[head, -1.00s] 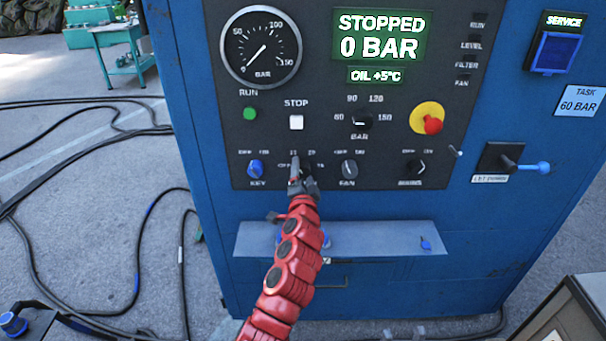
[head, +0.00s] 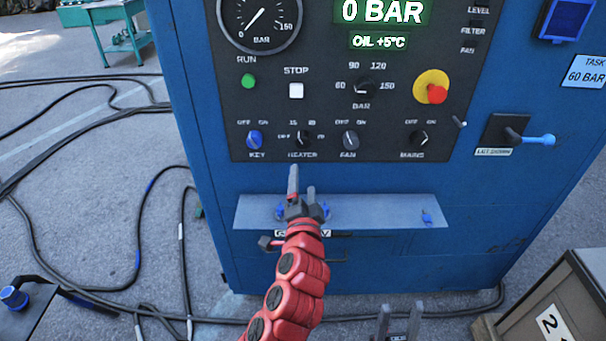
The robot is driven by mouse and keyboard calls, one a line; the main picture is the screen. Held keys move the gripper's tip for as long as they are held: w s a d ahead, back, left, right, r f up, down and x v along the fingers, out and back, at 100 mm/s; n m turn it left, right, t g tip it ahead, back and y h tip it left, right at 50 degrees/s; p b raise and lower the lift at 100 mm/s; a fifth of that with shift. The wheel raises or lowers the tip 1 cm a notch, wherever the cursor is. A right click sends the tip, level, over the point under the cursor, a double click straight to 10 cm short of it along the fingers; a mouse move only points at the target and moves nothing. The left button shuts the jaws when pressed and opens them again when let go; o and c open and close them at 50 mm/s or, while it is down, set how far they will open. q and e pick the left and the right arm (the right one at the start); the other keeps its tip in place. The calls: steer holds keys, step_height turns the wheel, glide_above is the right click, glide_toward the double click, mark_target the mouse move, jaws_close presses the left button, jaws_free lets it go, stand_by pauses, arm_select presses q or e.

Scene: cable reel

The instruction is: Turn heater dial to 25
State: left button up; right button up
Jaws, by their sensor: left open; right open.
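The heater dial (head: 303,138) is a small dark knob above the HEATER label, between the blue key knob and the fan knob. Its small scale marks are hard to read, and I cannot tell for sure where its pointer stands. My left gripper (head: 302,180), on the red arm, is open and empty. In the picture its fingertips are just below the HEATER label, apart from the dial, in front of the panel's lower edge and the shelf. My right gripper (head: 400,322) shows only as two separated grey fingers at the bottom edge, open and empty.
The blue key knob (head: 254,140) and fan knob (head: 350,140) flank the dial. A grey shelf (head: 375,210) juts out below the panel. The red emergency button (head: 436,94) and the let-down lever (head: 535,139) are to the right. Cables (head: 90,285) lie on the floor at left.

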arm_select(q)
steer(key=shift+s, duration=0.75)
